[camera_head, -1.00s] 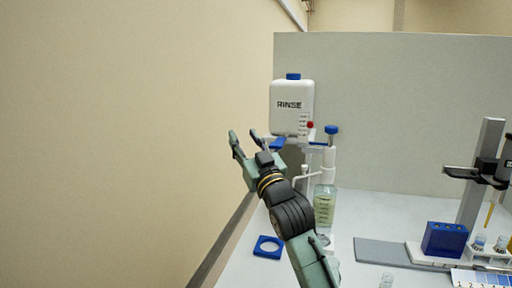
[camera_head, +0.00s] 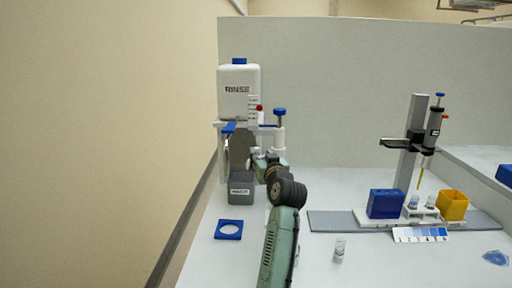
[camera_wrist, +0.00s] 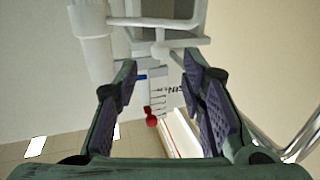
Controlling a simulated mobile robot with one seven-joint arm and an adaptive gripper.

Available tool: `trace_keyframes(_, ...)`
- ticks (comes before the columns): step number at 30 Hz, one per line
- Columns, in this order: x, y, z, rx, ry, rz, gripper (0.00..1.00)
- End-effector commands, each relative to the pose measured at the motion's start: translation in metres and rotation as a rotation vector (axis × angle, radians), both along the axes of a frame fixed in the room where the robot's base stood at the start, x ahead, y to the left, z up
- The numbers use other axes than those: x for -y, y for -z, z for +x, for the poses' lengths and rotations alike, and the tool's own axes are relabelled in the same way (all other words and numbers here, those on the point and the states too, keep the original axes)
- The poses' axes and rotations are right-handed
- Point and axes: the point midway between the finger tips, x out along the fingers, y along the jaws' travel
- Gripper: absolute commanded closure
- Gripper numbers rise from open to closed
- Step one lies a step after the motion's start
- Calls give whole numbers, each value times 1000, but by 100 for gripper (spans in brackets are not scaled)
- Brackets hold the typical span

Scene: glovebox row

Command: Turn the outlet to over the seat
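The white RINSE tank (camera_head: 239,94) with a blue cap stands on a white frame at the back left. A blue part (camera_head: 229,127) juts out under it; I cannot tell whether this is the outlet. A blue square plate with a round hole (camera_head: 229,230), seat-like, lies flat on the bench in front. My gripper (camera_head: 262,158) is below the tank, in front of the frame, and partly hides it. In the wrist view my gripper (camera_wrist: 160,95) is open, nothing between its pads. Beyond it show a white tube (camera_wrist: 150,22), a scale label and a red knob (camera_wrist: 151,117).
A grey labelled box (camera_head: 241,188) stands left of my forearm. A white post with a blue top (camera_head: 280,125) rises close behind my gripper. A small vial (camera_head: 339,249) is to the right. A pipette stand (camera_head: 410,145), blue rack (camera_head: 386,204) and yellow box (camera_head: 453,205) are farther right.

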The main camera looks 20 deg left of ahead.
Motion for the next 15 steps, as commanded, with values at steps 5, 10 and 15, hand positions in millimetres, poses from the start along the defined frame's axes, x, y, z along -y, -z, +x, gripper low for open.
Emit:
trace_keyframes(5,-20,-4,29,-1,-1,0,63)
trace_keyframes(10,-31,-3,47,0,0,1,63)
trace_keyframes(15,-36,-1,56,1,1,1,63)
